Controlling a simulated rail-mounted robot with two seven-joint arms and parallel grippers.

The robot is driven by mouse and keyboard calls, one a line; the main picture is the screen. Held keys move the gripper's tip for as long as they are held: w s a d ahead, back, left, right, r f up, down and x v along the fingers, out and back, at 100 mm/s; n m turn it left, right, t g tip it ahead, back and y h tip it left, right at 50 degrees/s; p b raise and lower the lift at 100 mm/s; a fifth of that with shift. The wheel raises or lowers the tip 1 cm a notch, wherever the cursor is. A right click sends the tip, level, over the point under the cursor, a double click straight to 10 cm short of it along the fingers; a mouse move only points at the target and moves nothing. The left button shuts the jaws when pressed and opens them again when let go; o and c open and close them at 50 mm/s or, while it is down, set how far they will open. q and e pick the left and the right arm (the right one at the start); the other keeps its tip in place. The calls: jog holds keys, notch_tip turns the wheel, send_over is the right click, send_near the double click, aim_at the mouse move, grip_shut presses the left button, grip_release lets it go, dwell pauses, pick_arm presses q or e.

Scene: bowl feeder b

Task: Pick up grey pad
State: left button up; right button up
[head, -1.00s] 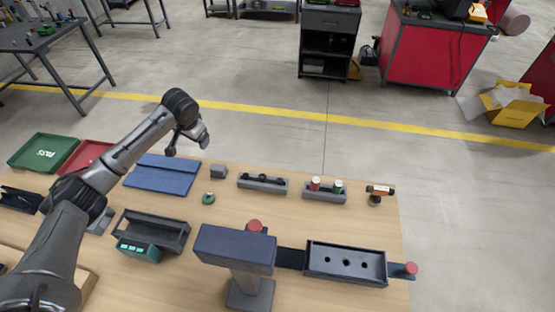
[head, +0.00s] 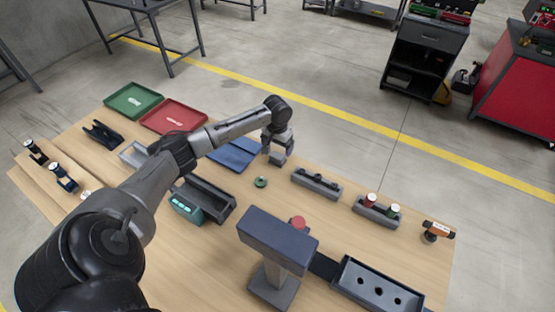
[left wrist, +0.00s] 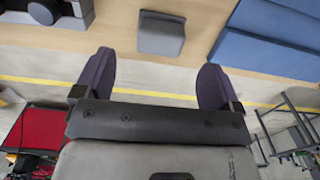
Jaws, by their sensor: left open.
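The grey pad is a small grey block on the wooden table. In the left wrist view the grey pad (left wrist: 162,33) lies beyond the fingertips, near the table's edge. My left gripper (left wrist: 155,78) is open and empty, its two dark fingers spread wide and apart from the pad. In the head view my left gripper (head: 279,146) is over the table beside the blue mat, close to the pad and partly hiding it. My right gripper is not in view.
A blue mat (head: 235,153) lies left of the pad. A green ring (head: 260,182) and a dark grey rack (head: 316,184) are nearby. A dark grey bin (head: 210,203), a blue-topped post (head: 278,238) and red (head: 174,117) and green (head: 133,100) trays also stand on the table.

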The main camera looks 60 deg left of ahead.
aim_at(277, 155)
pick_arm(q)
jog(key=shift+a+f+b, duration=0.1)
jog(key=shift+f+b, duration=0.3)
jog(key=shift+f, duration=2.5)
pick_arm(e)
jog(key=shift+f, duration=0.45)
pick_arm(q)
jog(key=c, duration=1)
jog(key=shift+r, duration=0.1)
